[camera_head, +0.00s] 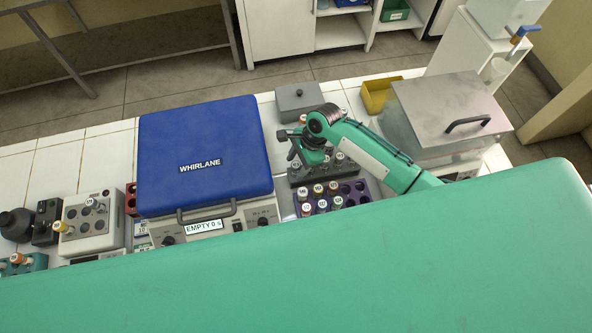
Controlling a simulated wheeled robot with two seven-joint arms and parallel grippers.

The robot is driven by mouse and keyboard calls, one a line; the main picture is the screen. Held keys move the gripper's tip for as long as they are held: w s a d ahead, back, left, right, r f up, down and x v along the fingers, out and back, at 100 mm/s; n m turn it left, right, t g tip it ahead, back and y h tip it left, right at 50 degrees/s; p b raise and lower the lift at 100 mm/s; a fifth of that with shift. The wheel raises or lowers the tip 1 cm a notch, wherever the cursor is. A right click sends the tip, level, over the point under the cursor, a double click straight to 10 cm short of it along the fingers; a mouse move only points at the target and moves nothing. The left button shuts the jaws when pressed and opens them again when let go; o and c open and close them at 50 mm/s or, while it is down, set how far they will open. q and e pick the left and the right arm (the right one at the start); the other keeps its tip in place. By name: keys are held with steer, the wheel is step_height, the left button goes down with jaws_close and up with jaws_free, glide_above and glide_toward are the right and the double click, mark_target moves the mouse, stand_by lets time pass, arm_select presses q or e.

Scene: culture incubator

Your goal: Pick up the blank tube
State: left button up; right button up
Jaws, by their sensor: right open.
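My right gripper (294,146) is open, above the dark grey rack (298,178), with its arm coming in from the right. Tubes with pale caps stand in that rack, partly hidden by the gripper. A purple rack (352,203) in front of it holds several tubes with labelled caps and has some empty holes. I cannot tell which tube is the blank one, as the cap labels are too small to read surely. My left gripper is not in view.
A blue-lidded centrifuge (205,145) marked WHIRLANE, its display reading EMPTY, stands left of the racks. A grey lidded box (299,103) and a yellow bin (377,97) stand behind. A metal-lidded bath (445,105) stands right. A large teal shape hides the front.

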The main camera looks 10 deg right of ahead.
steer(key=shift+x, duration=1.4)
steer(key=c, duration=1.1)
steer(key=shift+o, duration=0.2)
steer(key=shift+r, duration=0.2)
